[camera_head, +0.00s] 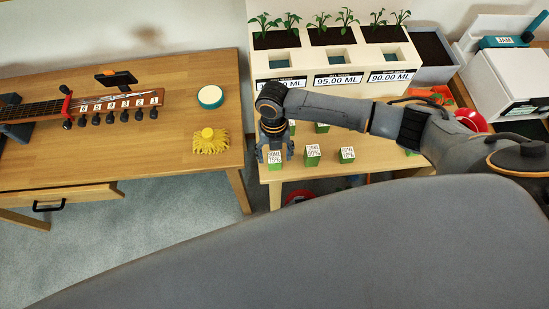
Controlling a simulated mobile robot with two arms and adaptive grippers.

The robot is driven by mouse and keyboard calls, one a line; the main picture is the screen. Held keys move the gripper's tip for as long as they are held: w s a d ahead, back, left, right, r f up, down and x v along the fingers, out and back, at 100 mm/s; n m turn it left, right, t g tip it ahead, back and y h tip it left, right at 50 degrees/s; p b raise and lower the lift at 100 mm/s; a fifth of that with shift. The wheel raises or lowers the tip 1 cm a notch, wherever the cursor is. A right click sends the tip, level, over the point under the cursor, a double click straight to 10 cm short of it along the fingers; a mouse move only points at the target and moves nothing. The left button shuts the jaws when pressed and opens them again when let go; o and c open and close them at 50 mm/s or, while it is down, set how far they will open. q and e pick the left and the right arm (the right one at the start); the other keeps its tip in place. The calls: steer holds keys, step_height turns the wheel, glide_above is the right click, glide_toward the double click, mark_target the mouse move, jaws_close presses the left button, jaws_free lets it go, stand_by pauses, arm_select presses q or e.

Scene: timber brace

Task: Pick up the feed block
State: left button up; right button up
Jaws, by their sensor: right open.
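Several small green feed blocks with white labels stand on the wooden table on the right. The front row has a left block (275,166), a middle block (312,161) and a right block (346,159). Another block (322,128) stands behind them, partly covered by my right arm. My right gripper (275,153) points down, open, with its fingers at the top of the front left block. Whether they touch it I cannot tell. Small label print is hard to read. My left gripper is out of view.
Behind the blocks stands a white planter (335,62) with seedlings and ML labels. The left table (120,150) holds a guitar neck (110,104), a yellow brush (209,143) and a round teal-rimmed tin (210,97). A red bowl (471,120) sits to the right.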

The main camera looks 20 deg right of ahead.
steer(key=shift+f, duration=0.15)
steer(key=shift+c, duration=0.4)
steer(key=c, duration=1.2)
